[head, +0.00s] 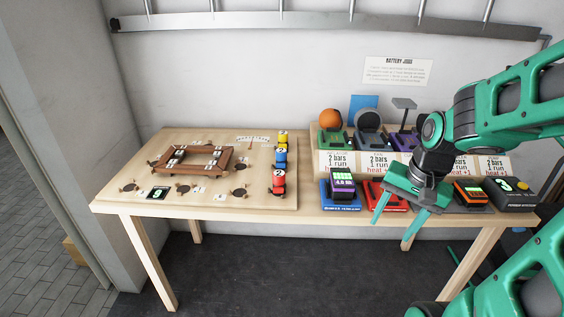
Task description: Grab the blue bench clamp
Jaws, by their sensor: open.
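A small blue piece (280,159) with a pale label stands at the right edge of the wooden board (140,190), in a row between a yellow piece (283,140) and a red piece (279,182). It is the likeliest match for the blue bench clamp, but its shape is too small to tell for sure. My gripper (397,213) is open and points down over the front right of the bench, well to the right of the blue piece and apart from it. The gripper hides part of a red-based device (386,198).
A brown wooden frame (170,159) lies on the board among several dark round spots. A blue-based device (342,194) stands at the bench's front middle. Behind it are labelled stations with an orange ball (330,118). An orange-and-black device (470,191) stands to the right.

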